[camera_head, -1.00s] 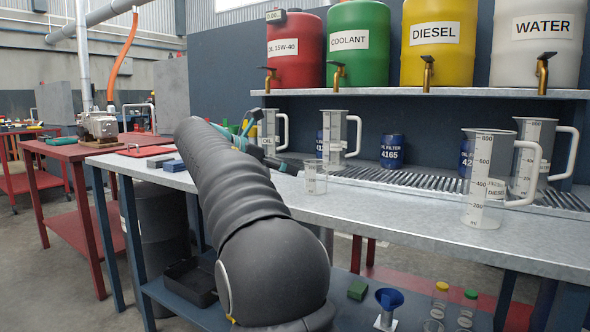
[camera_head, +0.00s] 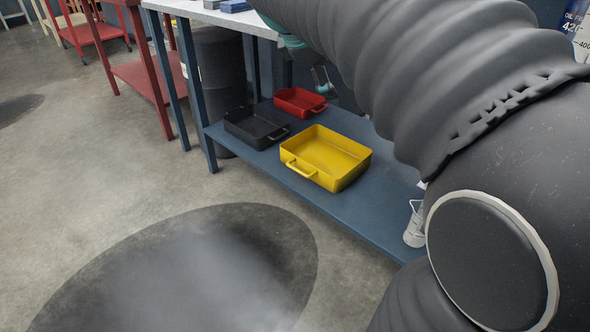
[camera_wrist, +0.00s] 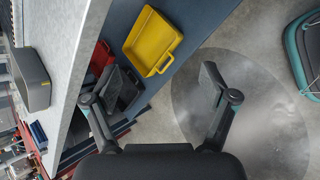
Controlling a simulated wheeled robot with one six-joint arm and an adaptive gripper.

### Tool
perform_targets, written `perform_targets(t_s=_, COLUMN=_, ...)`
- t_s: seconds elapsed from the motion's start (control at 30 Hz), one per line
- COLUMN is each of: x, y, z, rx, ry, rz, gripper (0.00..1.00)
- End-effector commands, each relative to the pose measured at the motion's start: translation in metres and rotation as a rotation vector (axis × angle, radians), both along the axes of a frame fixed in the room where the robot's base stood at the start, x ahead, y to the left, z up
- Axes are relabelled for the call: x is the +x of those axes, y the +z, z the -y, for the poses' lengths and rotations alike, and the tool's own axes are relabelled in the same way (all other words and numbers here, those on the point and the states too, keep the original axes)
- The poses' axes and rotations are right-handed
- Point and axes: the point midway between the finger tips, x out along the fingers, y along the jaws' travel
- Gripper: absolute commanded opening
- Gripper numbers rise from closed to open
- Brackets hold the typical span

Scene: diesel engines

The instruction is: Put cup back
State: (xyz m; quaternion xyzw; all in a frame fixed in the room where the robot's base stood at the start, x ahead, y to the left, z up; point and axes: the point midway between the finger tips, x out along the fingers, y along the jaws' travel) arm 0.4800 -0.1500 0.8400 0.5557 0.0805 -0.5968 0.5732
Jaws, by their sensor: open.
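My gripper (camera_wrist: 159,75) is open in the wrist view, its two dark fingers wide apart with nothing between them. It points down beside the bench, over the lower shelf's edge and the floor. In the head view my arm covers the right half, and only a little of the gripper shows under it. No cup is clearly seen near the fingers. A small pale container (camera_head: 413,228) stands on the lower shelf beside my arm; I cannot tell if it is the cup.
The blue lower shelf (camera_head: 350,213) holds a yellow tray (camera_head: 346,179), a red tray (camera_head: 299,103) and a black tray (camera_head: 254,128). The grey bench top (camera_head: 215,13) is above. A dark barrel (camera_head: 215,75) stands behind the shelf. Concrete floor at left is clear.

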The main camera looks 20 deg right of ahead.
Motion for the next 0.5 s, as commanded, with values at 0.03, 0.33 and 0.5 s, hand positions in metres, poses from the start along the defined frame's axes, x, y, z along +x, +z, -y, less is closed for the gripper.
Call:
perform_targets(t_s=0.03, x=-0.020, y=-0.013, z=-0.014, rx=0.077, ry=-0.037, rz=0.059, gripper=0.84)
perform_targets(t_s=0.33, x=-0.117, y=-0.106, z=-0.094, rx=0.583, ry=-0.389, rz=0.352, gripper=0.84)
perform_targets(t_s=0.5, x=-0.160, y=-0.153, z=-0.129, rx=0.822, ry=-0.614, rz=0.445, gripper=0.84)
